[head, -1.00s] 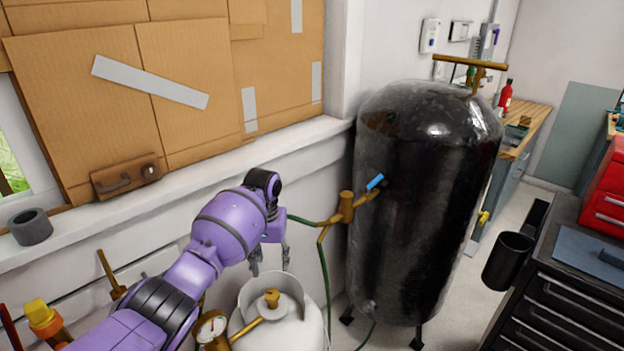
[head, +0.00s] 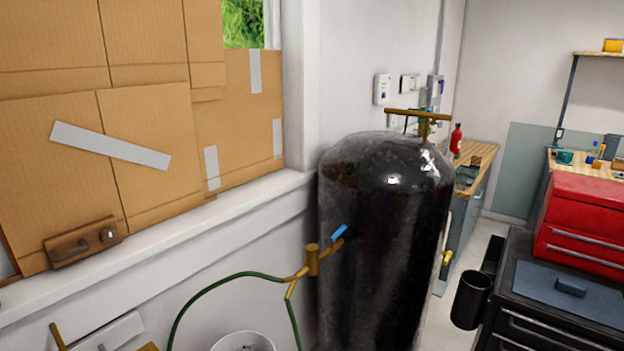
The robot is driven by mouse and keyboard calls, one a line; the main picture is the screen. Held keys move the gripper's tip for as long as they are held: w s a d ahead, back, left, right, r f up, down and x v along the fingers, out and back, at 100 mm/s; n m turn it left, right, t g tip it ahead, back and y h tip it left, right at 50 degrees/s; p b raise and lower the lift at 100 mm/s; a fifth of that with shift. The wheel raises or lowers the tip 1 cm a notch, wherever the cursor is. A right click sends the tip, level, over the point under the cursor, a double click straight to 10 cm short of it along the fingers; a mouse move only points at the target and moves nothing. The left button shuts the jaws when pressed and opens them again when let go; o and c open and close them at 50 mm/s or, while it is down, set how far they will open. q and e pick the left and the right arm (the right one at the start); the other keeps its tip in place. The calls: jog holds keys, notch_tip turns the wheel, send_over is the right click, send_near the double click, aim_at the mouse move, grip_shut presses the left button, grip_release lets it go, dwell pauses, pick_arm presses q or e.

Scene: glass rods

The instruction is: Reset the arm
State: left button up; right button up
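Neither of my grippers shows in the head view now, and no part of my arms is visible. The black tank (head: 385,240) stands upright in the middle. A brass valve (head: 312,259) with a blue handle (head: 340,234) is on its left side. A green hose (head: 215,287) runs from the valve down to the left. The top of a white cylinder (head: 243,342) shows at the bottom edge, mostly cut off.
A window sill (head: 160,245) with cardboard panels (head: 150,140) runs along the left. A dark tool cabinet (head: 545,335) with a red toolbox (head: 590,225) stands at the right. A black cup (head: 471,300) hangs at its side. A wooden bench (head: 478,160) is behind the tank.

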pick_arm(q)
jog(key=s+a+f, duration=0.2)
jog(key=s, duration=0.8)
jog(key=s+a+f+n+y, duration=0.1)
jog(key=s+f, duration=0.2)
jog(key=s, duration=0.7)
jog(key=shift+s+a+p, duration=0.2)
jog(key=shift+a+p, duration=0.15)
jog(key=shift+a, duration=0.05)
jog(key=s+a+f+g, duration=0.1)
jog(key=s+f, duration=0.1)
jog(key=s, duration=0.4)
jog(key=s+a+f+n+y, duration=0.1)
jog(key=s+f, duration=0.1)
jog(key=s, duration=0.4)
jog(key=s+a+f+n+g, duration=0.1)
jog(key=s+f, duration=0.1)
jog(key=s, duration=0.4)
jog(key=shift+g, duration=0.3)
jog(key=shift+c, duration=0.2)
